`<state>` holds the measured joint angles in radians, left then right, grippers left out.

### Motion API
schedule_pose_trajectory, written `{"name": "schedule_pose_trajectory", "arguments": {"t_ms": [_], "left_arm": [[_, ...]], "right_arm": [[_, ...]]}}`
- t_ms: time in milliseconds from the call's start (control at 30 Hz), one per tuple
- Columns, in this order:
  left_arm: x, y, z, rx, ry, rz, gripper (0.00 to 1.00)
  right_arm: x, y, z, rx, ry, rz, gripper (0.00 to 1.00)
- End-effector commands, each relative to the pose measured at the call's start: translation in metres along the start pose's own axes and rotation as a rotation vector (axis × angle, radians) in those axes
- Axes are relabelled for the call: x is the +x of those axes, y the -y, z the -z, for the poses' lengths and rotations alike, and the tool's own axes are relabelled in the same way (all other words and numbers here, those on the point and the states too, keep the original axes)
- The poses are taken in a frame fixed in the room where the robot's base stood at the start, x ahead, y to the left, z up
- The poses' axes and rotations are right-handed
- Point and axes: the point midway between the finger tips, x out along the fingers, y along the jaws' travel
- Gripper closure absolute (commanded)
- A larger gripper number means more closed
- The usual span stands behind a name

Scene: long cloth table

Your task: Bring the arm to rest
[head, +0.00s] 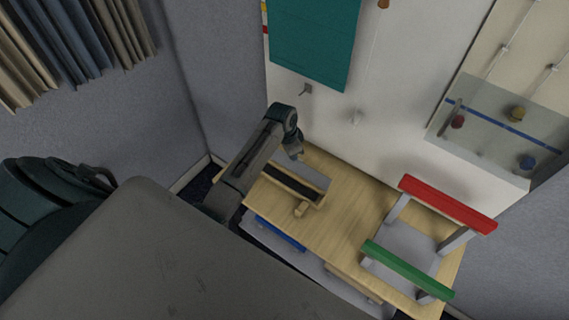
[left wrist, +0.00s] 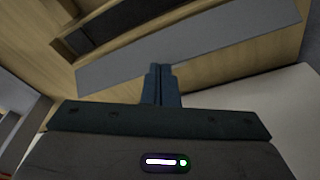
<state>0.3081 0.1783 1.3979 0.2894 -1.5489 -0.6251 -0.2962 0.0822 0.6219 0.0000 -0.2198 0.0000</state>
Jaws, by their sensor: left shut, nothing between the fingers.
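My left arm (head: 255,155) reaches up from the lower left in the head view and bends down at its far end. My left gripper (head: 296,156) hangs over the far left part of the wooden table, close to a grey flat strip (head: 302,172). In the left wrist view the fingers of the left gripper (left wrist: 160,68) are together and empty, with the grey strip (left wrist: 215,42) behind them. I cannot tell whether the fingertips touch it. My right gripper is not in view.
A wooden tray with a dark inside (head: 290,186) lies by the gripper on the table (head: 345,210). A grey stand with a red bar (head: 447,204) and a green bar (head: 408,270) is at the right. A teal cloth (head: 313,40) hangs on the white back panel (head: 400,90).

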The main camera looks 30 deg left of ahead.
Motion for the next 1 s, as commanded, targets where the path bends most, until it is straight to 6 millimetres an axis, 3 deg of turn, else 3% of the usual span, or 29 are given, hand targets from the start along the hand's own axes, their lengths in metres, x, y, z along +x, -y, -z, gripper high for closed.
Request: {"name": "schedule_pose_trajectory", "arguments": {"t_ms": [233, 767, 867, 1000], "left_arm": [[-0.011, -0.002, -0.002, 0.001, -0.001, 0.001, 1.00], [-0.011, -0.004, -0.004, -0.001, -0.001, 0.003, 1.00], [-0.009, -0.014, -0.015, -0.016, 0.002, 0.012, 1.00], [-0.010, -0.048, -0.051, -0.074, 0.005, 0.047, 1.00]], "right_arm": [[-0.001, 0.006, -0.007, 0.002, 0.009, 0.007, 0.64], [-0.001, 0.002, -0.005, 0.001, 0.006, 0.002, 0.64], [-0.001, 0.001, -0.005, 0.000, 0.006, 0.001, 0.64], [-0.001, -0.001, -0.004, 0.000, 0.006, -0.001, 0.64]]}}
